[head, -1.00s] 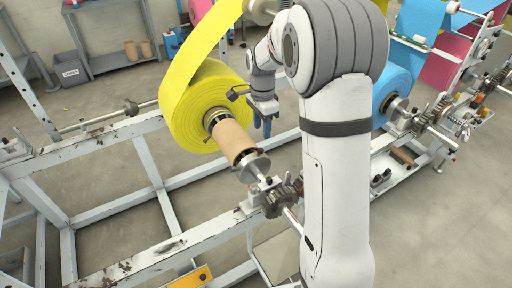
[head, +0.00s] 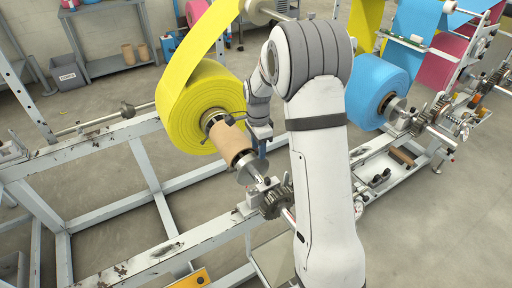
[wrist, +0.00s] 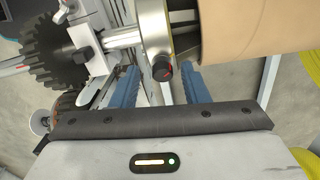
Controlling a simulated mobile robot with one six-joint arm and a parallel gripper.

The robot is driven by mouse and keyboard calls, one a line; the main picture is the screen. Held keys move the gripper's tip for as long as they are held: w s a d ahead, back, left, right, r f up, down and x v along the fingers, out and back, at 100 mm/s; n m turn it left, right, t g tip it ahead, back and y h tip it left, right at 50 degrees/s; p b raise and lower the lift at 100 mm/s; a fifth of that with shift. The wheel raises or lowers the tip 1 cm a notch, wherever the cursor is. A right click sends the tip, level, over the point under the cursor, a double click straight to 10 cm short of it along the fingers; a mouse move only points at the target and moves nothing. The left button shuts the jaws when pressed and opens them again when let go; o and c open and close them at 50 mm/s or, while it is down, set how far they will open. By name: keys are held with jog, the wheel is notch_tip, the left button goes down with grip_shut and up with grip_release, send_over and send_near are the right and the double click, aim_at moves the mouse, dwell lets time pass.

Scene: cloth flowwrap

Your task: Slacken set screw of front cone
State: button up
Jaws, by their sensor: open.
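The front cone (head: 250,168) is a metal cone with a round flange at the near end of the cardboard core (head: 232,143) of the yellow roll. In the wrist view the cone's metal collar (wrist: 153,25) sits on the shaft at top centre. Its set screw, a dark knob with a red mark (wrist: 162,69), projects from the collar's lower edge. My gripper (wrist: 163,76) is open, with one blue finger on each side of the screw knob. I cannot tell whether either finger touches it. In the head view my gripper (head: 262,149) is beside the cone, partly hidden by my arm.
A toothed gear (head: 273,203) and a bearing block stand on the shaft just outside the cone; the gear also shows in the wrist view (wrist: 48,52). The yellow roll (head: 190,125) is behind the cone. A blue roll (head: 375,92) stands to the right. White frame beams run below.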

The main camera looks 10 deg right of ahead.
jog(key=shift+c, duration=0.2)
grip_shut()
jog(key=shift+a, duration=0.4)
jog(key=shift+d+f, duration=0.1)
jog(key=shift+d, duration=0.3)
jog(key=shift+s+d+n+t+b, duration=0.15)
jog(key=shift+n+t+b, duration=0.35)
jog(key=shift+n, duration=0.9)
jog(key=shift+o, duration=0.2)
grip_release()
